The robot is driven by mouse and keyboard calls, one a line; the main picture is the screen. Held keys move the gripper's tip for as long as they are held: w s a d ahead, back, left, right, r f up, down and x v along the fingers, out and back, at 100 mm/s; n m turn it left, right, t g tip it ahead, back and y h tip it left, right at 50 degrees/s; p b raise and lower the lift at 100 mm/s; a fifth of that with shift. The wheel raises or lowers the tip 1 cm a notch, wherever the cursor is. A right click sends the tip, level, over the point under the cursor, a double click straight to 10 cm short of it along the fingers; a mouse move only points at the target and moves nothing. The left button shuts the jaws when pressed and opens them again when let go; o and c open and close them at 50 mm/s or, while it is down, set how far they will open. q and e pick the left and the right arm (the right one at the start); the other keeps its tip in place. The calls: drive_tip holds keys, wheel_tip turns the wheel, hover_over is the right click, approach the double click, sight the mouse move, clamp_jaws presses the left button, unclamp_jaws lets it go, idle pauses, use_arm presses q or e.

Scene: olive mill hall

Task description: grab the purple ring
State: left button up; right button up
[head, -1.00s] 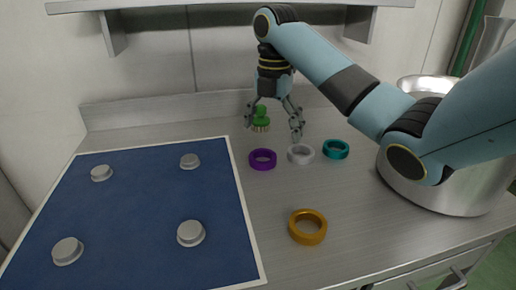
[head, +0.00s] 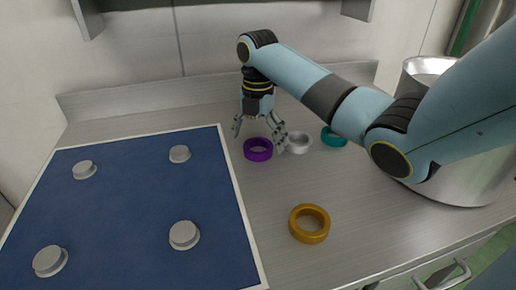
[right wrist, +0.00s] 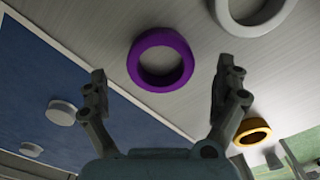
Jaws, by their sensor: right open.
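The purple ring (head: 258,150) lies flat on the metal counter, just right of the blue mat's edge. My right gripper (head: 259,142) is above and slightly behind it in the head view, pointing down with its fingers spread. In the right wrist view the purple ring (right wrist: 160,60) shows beyond and between the two open fingertips (right wrist: 160,80), apart from both. The right gripper is open and empty. My left gripper is not in view.
A white ring (head: 298,143) lies close right of the purple one, with a teal ring (head: 333,137) beyond. An orange ring (head: 309,223) lies nearer the front. The blue mat (head: 130,220) bears several grey knobs. A large metal pot (head: 450,190) stands at right.

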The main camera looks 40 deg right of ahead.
drive_tip(key=shift+f, duration=0.9)
drive_tip(key=c, duration=1.4)
drive_tip(key=shift+r, duration=0.15)
